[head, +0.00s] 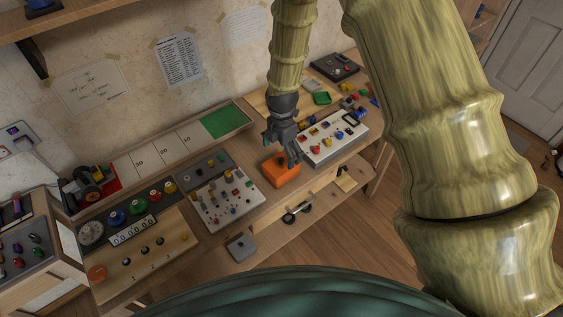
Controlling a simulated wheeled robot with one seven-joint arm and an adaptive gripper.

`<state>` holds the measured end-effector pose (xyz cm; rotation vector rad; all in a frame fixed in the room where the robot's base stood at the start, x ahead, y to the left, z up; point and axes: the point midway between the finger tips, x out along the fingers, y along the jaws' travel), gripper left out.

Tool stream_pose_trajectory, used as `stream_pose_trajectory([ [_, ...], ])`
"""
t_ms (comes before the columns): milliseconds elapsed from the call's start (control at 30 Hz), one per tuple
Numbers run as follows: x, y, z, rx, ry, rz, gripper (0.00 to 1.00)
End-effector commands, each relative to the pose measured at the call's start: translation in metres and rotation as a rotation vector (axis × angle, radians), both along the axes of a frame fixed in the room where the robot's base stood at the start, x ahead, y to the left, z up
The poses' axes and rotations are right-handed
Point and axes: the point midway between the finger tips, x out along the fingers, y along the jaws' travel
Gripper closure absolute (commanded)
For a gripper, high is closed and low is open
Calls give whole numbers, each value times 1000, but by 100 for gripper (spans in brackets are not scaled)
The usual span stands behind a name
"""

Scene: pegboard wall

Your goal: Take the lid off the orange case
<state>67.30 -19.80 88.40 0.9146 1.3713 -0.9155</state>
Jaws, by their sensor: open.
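The orange case (280,170) sits on the wooden workbench, between a panel of small knobs and a white panel with coloured parts. Its lid cannot be told apart from its body at this size. My gripper (290,154) is open and points down at the case's upper right part. The fingers overlap the case in the head view, so I cannot tell whether they touch it. Part of the case's top and back is hidden behind the gripper.
A knob panel (221,199) stands close left of the case and a white panel (334,138) close right. A grey box (240,247) is at the front edge. A lower shelf (322,203) holds a black-handled item. Wall papers hang behind.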

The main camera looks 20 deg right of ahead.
Motion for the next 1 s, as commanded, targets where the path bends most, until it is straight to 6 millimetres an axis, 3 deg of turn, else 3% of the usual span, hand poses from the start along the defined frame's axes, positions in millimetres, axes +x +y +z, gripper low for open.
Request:
stream_pose_trajectory([
  [400, -1, 2, -33, 0, 1, -1, 2],
  [733, -1, 2, -37, 0, 0, -1, 2],
  [1000, -1, 2, -36, 0, 0, 0, 49],
])
